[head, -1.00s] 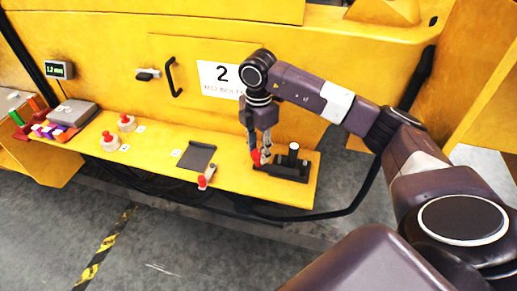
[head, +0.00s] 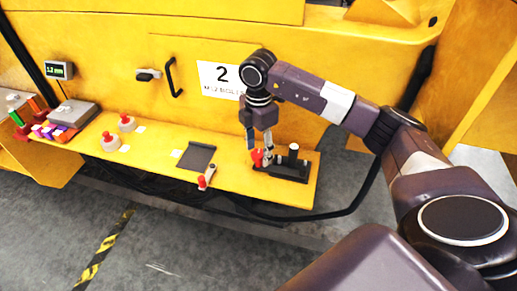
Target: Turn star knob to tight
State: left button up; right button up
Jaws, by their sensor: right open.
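A red star knob (head: 256,157) sits at the left end of a black fixture (head: 285,170) on the right part of the yellow shelf. My right gripper (head: 259,150) points down over it, fingers open, one on each side of the knob as seen here. I cannot tell whether the fingers touch it. The gripper partly hides the knob. A black post with a white top (head: 293,149) stands on the fixture just right of the gripper. My left gripper does not show.
A dark plate (head: 196,156) and a small red-topped piece (head: 202,182) lie left of the fixture. Two red-knobbed pieces (head: 110,141) stand further left, near a grey box (head: 75,114) and a small display (head: 59,70). A yellow wall (head: 120,60) rises behind.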

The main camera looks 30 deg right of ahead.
aim_at(259, 153)
notch_tip(259, 153, up, 12)
dwell(0.6)
